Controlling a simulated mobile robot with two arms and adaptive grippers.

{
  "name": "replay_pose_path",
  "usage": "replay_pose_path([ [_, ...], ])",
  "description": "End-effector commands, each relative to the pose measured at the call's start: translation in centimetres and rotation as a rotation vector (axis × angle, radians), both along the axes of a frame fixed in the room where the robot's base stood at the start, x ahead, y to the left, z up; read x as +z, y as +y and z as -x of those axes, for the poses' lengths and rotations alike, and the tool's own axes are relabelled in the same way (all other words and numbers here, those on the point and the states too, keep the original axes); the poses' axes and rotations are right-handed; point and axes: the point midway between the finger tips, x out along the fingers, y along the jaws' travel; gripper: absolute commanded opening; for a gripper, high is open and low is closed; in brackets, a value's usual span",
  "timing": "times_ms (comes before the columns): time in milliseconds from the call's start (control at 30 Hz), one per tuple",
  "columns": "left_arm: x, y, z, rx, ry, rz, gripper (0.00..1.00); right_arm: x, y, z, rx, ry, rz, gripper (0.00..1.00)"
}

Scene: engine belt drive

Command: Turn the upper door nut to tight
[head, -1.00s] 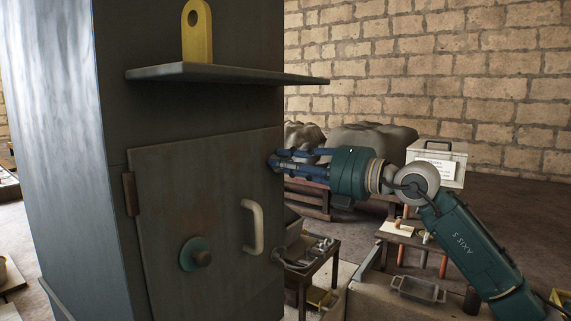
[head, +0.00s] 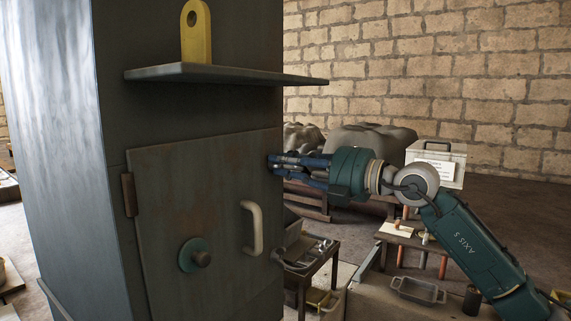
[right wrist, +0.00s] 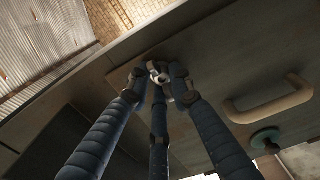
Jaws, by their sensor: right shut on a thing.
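The grey metal door (head: 195,215) is closed flat on the tall cabinet, with a cream handle (head: 252,228) and a round green knob (head: 194,255) on it. My right gripper (head: 272,163) reaches in from the right to the door's upper right edge. In the right wrist view my right gripper (right wrist: 160,82) has its blue fingers closed around the upper door nut (right wrist: 158,70), a small pale metal piece. The fingers hide most of the nut, and its tightness cannot be told. My left gripper is not in view.
A shelf (head: 220,75) with a yellow bracket (head: 196,32) juts out above the door. A small dark table (head: 318,260) with metal parts stands right of the cabinet, below my right arm.

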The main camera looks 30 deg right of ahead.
Motion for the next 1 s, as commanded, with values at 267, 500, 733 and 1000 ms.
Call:
replay_pose_path([
  [267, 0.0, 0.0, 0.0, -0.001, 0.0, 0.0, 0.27, -0.4, 0.1, -0.1, 0.002, 0.01, -0.001, 0.0],
  [500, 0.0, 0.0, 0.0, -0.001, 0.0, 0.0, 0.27, -0.4, 0.1, -0.1, 0.002, 0.008, 0.0, 0.37],
  [733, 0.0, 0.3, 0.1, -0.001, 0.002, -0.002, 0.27, -0.3, 0.0, 0.1, 0.001, 0.006, -0.001, 0.37],
  [1000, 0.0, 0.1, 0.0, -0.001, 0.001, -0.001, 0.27, -0.5, -0.9, 1.9, 0.0, 0.009, -0.001, 0.37],
])
